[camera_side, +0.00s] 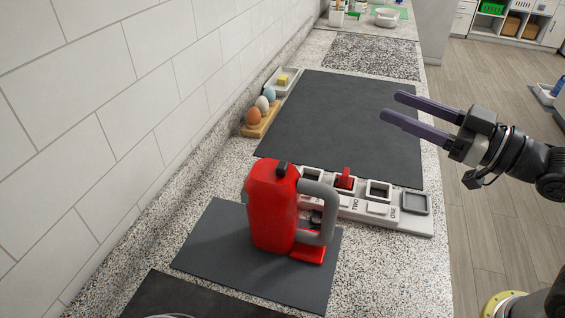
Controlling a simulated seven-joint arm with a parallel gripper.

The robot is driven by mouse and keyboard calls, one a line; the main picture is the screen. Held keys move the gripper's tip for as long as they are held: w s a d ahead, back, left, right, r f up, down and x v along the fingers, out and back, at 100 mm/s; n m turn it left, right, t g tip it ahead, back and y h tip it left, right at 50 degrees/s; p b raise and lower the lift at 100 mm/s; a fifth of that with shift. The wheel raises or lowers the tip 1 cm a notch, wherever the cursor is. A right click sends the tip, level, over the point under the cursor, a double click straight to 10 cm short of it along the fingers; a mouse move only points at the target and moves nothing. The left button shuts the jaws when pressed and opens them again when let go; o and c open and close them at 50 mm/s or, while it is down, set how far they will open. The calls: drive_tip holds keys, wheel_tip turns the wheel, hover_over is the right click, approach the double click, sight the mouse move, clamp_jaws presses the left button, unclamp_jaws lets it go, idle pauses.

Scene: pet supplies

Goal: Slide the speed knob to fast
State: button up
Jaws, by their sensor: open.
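A red appliance (270,212) with a grey handle (327,210) stands upright on a dark mat, in the lower middle of the side view. A small dark piece (282,168) sits on its top near the handle; it may be the speed knob, but its setting and any markings are too small to read. My gripper (392,105) is open and empty, with its two long purple-grey fingers pointing left. It is in the air at the upper right, well apart from the appliance.
A grey-white rack (409,222) with labelled square compartments and a red piece (345,178) lies right behind the appliance. A large dark mat (340,120) is clear. An egg holder (262,122) and a white dish (283,80) stand by the tiled wall.

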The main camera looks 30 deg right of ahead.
drive_tip(key=s+a+f+n+g+y, duration=0.2)
drive_tip(key=a+f+y, duration=0.1)
drive_tip(key=a+y, duration=0.15)
drive_tip(key=g, duration=0.2)
approach(287, 166)
drive_tip(key=shift+n, duration=0.3)
drive_tip(key=x, duration=1)
drive_tip(key=shift+w+a, duration=0.25)
drive_tip(key=shift+w, duration=0.05)
clamp_jaws()
idle(0.4)
